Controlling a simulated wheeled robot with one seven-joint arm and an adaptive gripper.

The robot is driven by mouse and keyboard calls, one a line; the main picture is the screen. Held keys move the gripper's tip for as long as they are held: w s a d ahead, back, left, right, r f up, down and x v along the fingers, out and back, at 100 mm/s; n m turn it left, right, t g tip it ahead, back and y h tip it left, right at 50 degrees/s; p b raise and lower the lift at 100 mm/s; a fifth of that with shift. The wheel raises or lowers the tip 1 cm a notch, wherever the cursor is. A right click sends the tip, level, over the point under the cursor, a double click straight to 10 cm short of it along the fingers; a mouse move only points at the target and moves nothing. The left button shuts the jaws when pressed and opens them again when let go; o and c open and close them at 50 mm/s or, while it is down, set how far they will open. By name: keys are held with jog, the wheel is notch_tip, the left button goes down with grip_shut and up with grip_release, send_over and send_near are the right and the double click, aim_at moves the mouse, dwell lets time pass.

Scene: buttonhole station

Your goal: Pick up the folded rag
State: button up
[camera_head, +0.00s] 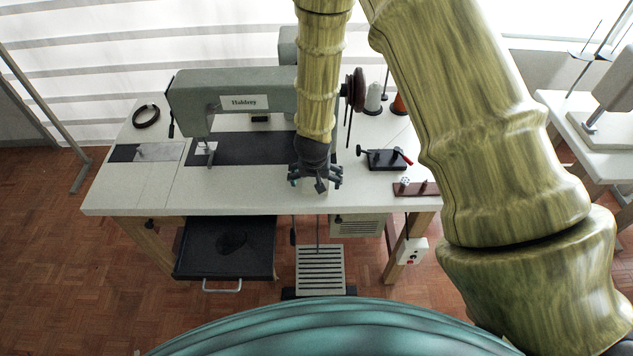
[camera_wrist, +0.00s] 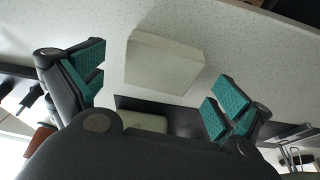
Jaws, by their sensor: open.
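A pale, off-white flat block with straight edges, which looks like the folded rag (camera_wrist: 165,62), lies on the speckled white tabletop in the wrist view. It sits ahead of my gripper (camera_wrist: 158,88), roughly between the two teal-padded fingers and apart from both. My gripper is open and empty. In the head view my gripper (camera_head: 316,180) points down over the front part of the sewing table (camera_head: 250,190), right of the machine's needle. There I cannot make out the rag, which is pale like the table and probably hidden by my gripper.
The sewing machine (camera_head: 235,92) stands close at the left. A small black clamp-like device (camera_head: 384,158), thread spools (camera_head: 374,98) and a brown strip (camera_head: 416,189) are at the right. A black drawer (camera_head: 225,247) hangs open below the table's front edge.

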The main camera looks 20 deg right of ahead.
jog(key=shift+w+f, duration=0.2)
jog(key=shift+f, duration=0.45)
jog(key=c, duration=1)
jog(key=shift+r, duration=0.2)
jog(key=shift+r+b, duration=0.55)
jog(key=shift+r, duration=0.75)
jog(key=shift+s+r, duration=0.1)
jog(key=shift+r, duration=0.2)
jog(key=s+d+r+b, duration=0.1)
jog(key=s+b, duration=0.3)
jog(key=s, duration=1.2)
jog(key=shift+r+b, duration=0.25)
jog(key=shift+b, duration=0.15)
